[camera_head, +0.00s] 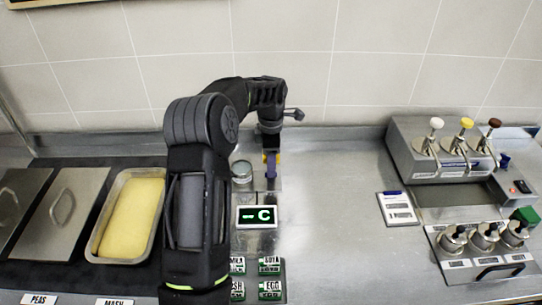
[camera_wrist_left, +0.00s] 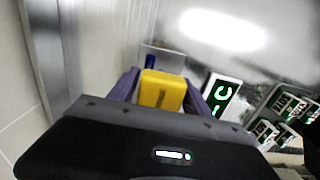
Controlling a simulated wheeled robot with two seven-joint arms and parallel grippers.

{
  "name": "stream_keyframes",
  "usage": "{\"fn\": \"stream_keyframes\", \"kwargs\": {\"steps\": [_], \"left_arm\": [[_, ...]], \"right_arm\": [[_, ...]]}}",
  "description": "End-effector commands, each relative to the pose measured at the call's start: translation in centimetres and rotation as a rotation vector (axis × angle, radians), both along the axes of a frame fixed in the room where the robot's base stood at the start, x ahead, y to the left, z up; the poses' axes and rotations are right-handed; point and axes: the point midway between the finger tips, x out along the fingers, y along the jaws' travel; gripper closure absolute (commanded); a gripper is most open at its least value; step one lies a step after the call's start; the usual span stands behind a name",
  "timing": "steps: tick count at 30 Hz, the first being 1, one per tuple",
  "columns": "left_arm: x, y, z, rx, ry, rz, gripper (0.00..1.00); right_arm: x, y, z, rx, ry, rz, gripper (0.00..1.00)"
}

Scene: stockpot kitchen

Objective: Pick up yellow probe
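The yellow probe (camera_wrist_left: 162,90) shows as a yellow block between the two purple fingers of my left gripper (camera_wrist_left: 164,92) in the left wrist view. The yellow nearly fills the space between the fingers, but I cannot tell whether they press on it. In the head view my left gripper (camera_head: 271,166) points down at the back of the counter, with bits of yellow showing beside the near finger. The probe's lower part is hidden. My right gripper is not in view.
A display (camera_head: 257,216) reading "-C" stands in front of the gripper, with a small metal jar (camera_head: 242,171) left of it. Green labelled blocks (camera_head: 270,290) lie nearer. A yellow-filled tray (camera_head: 130,215) is left, a pump dispenser (camera_head: 425,165) right.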

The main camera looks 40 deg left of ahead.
Motion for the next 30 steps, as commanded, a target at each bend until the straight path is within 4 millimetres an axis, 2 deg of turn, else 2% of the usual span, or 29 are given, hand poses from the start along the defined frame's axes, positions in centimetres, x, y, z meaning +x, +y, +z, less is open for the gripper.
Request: {"fn": "stream_keyframes", "kwargs": {"steps": [2,18,26,30], "left_arm": [[0.0,0.0,0.0,0.000,0.000,0.000,0.50],[0.0,0.0,0.0,0.000,0.000,0.000,0.95],[0.0,0.0,0.2,0.001,-0.001,0.000,0.96],[0.1,0.0,1.4,0.001,-0.002,0.000,0.96]], "right_arm": [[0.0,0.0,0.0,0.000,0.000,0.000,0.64],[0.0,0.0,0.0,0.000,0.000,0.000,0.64],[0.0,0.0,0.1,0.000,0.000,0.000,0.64],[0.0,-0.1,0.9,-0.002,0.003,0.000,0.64]]}}
